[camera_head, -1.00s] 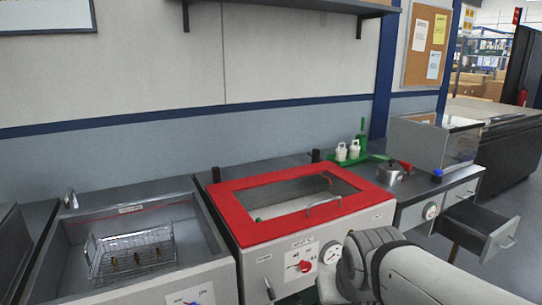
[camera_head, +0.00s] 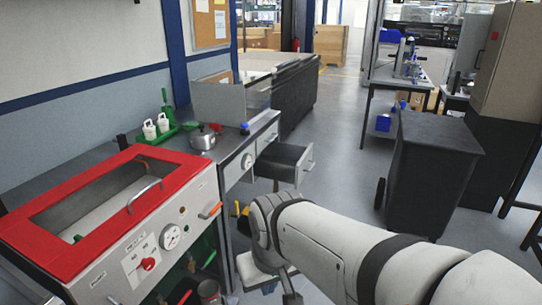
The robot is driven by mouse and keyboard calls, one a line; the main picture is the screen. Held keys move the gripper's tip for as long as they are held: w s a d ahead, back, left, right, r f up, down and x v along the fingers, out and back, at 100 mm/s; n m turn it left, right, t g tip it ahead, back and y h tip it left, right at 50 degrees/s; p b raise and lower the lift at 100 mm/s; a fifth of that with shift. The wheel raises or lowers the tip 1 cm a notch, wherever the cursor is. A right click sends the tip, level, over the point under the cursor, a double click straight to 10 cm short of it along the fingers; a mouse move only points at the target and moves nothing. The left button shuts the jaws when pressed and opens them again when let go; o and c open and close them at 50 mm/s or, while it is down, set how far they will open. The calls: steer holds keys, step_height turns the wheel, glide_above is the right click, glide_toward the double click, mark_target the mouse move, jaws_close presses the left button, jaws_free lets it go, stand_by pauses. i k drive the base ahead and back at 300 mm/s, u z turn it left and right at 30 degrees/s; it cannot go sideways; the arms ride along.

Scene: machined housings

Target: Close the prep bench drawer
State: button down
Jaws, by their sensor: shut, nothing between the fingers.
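The prep bench (camera_head: 232,153) has a grey top, a pale front with a gauge, and another drawer front that looks flush. My arm reaches in from the lower right and bends down in front of the bench, below the open drawer and apart from it in the picture. My gripper's fingers do not show.
A red-framed machine (camera_head: 98,237) with a handle stands at the left. A pot (camera_head: 203,140) and a green tray with white bottles (camera_head: 150,131) rest on the bench. A dark wheeled bin (camera_head: 432,175) stands at the right. Open floor (camera_head: 345,165) lies between drawer and bin.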

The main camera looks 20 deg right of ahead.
mark_target(279, 161)
steer(key=z, duration=0.95)
steer(key=i, duration=2.65)
